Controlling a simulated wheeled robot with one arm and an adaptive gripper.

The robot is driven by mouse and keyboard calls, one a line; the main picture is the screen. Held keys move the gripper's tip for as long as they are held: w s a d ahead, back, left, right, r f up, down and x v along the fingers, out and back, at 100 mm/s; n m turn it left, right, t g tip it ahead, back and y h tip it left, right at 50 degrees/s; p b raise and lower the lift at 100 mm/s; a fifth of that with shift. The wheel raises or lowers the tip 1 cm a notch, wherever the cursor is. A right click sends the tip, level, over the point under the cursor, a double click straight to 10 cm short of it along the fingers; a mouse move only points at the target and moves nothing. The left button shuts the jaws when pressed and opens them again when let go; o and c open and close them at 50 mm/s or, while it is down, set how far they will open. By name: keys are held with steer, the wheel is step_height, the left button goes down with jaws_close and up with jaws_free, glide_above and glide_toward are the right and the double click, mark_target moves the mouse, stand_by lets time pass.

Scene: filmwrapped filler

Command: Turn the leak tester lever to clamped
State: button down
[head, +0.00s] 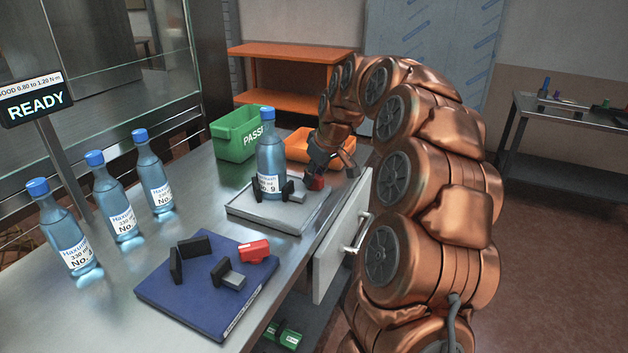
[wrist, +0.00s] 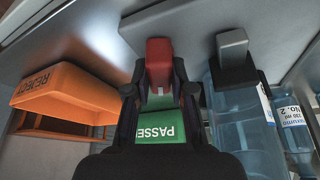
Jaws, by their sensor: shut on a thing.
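A grey plate fixture (head: 262,214) on the steel bench holds a blue-capped bottle (head: 270,160), labelled No. 9, upright between black jaws (head: 287,190). A red lever (head: 316,184) sits at the fixture's right side. My gripper (head: 317,172) reaches down onto it from above. In the wrist view the red lever (wrist: 159,58) stands between my two black fingers (wrist: 160,84), which are shut on it. A black jaw with a grey block (wrist: 234,58) is right of it. The fingers partly hide the lever in the head view, and I cannot read its setting.
A blue fixture (head: 195,300) with a red lever (head: 254,251) lies nearer, empty. Several bottles (head: 116,200) stand at left. A green PASSED bin (head: 236,140) and orange REJECT bin (head: 303,150) stand behind. An open drawer (head: 340,240) juts out at right. A READY sign (head: 36,103) is at left.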

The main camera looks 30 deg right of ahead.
steer(key=m+h+b, duration=0.1)
steer(key=m+h, duration=0.1)
steer(key=m, duration=0.2)
steer(key=shift+m, duration=0.3)
stand_by(0.3)
steer(key=c, duration=1)
jaws_free()
steer(key=shift+r, duration=0.15)
steer(key=v, duration=1.1)
steer(key=shift+r, duration=0.4)
steer(key=shift+s, duration=0.1)
